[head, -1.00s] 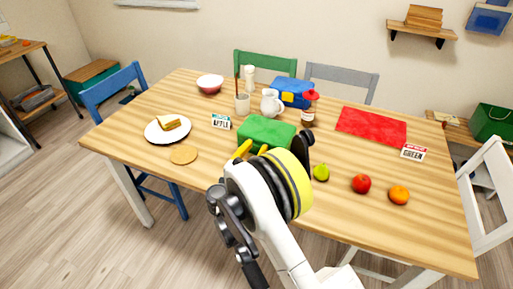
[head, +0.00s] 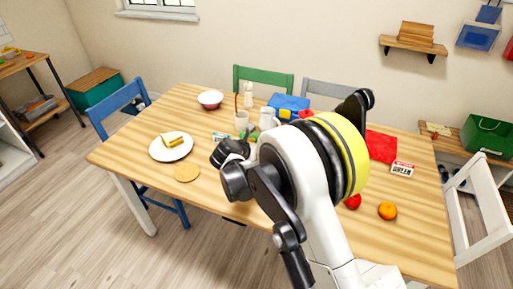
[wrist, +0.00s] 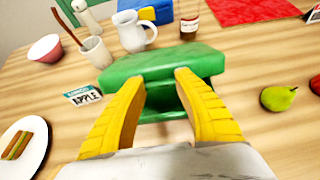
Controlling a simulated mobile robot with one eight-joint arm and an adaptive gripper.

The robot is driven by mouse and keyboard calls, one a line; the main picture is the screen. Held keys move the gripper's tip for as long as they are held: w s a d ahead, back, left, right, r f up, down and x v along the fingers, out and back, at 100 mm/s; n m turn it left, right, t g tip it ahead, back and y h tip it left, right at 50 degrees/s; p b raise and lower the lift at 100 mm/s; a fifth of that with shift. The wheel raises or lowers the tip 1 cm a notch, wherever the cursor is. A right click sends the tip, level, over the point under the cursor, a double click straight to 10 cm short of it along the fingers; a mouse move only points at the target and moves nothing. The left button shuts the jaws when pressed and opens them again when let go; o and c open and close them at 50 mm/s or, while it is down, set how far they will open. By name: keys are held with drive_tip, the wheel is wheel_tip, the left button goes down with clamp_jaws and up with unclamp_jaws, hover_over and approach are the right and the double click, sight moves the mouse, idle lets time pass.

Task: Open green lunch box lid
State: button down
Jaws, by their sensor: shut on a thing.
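The green lunch box (wrist: 165,62) is in the middle of the wrist view, on the wooden table. My gripper (wrist: 163,82) has its two yellow fingers at the box's near side, with their tips against the green lid edge and a green part between them. It is shut on the lid. A darker green gap shows under the upper part at the right, but I cannot tell how far the lid is raised.
A white pitcher (wrist: 133,32), a cup with a utensil (wrist: 96,52) and a blue box (head: 288,106) stand behind. The APPLE sign (wrist: 82,95) is left and a pear (wrist: 278,98) right. A sandwich plate (head: 171,148) and an orange (head: 387,210) are farther out.

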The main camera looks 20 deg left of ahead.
drive_tip(key=w+r+g+p, duration=0.1)
drive_tip(key=w+g, duration=0.1)
drive_tip(key=w+r+g+p, duration=0.2)
drive_tip(key=w+d+r+g+p, duration=0.1)
drive_tip(key=w+r+g+p, duration=0.1)
drive_tip(key=shift+w+r+y, duration=0.25)
drive_tip(key=shift+w+y, duration=0.15)
drive_tip(key=shift+w+d+r+p, duration=0.1)
drive_tip(key=shift+w+r+p, duration=0.05)
drive_tip(key=shift+w, duration=0.6)
drive_tip(key=shift+w+d+r+p, duration=0.1)
drive_tip(key=shift+w+p, duration=0.05)
drive_tip(key=shift+w, duration=0.55)
drive_tip(key=shift+s, duration=0.1)
drive_tip(key=c, duration=0.9)
unclamp_jaws()
drive_tip(key=shift+o, duration=0.2)
drive_tip(key=v, duration=1.2)
